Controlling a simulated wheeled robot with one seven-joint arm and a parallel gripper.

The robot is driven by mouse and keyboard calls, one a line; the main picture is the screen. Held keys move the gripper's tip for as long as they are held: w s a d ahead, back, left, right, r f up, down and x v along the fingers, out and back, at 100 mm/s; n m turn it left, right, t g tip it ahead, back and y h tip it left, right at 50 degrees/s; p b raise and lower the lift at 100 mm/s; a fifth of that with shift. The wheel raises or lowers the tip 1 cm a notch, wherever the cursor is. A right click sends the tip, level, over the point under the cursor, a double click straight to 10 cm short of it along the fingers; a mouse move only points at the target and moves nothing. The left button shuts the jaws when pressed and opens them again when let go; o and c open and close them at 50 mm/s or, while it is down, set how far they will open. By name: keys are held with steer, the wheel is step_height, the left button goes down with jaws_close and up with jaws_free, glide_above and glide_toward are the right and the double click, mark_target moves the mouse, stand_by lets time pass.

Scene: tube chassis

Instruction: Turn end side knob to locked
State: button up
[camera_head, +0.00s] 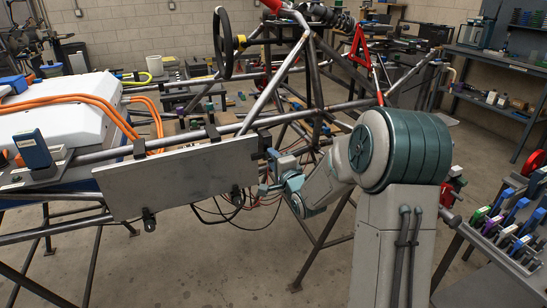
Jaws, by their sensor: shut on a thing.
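A flat grey plate (180,178) hangs below the chassis side rail at the centre left. Two dark knob-like fittings show under its lower edge, one at the left (149,220) and one at the right (237,197). My gripper (265,174) is at the right end of the plate, pointing left. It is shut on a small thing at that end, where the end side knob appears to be. My fingers and hand mostly hide this knob, and I cannot tell its angle or any lock marking.
Steel chassis tubes (200,134) run above and behind the plate. Orange cables (70,99) and a white box (62,108) are at the left. Dark and red wires hang below the gripper. A tool bench (515,245) stands at the right.

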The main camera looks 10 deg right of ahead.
steer(key=shift+m, duration=0.3)
stand_by(0.4)
steer(key=o, duration=1)
steer(key=shift+a, duration=0.1)
steer(key=shift+c, duration=0.2)
steer(key=p+v, duration=0.1)
steer(key=v, duration=1.3)
steer(key=shift+p, duration=0.4)
steer(key=shift+w+r, duration=0.1)
steer(key=shift+w, duration=0.05)
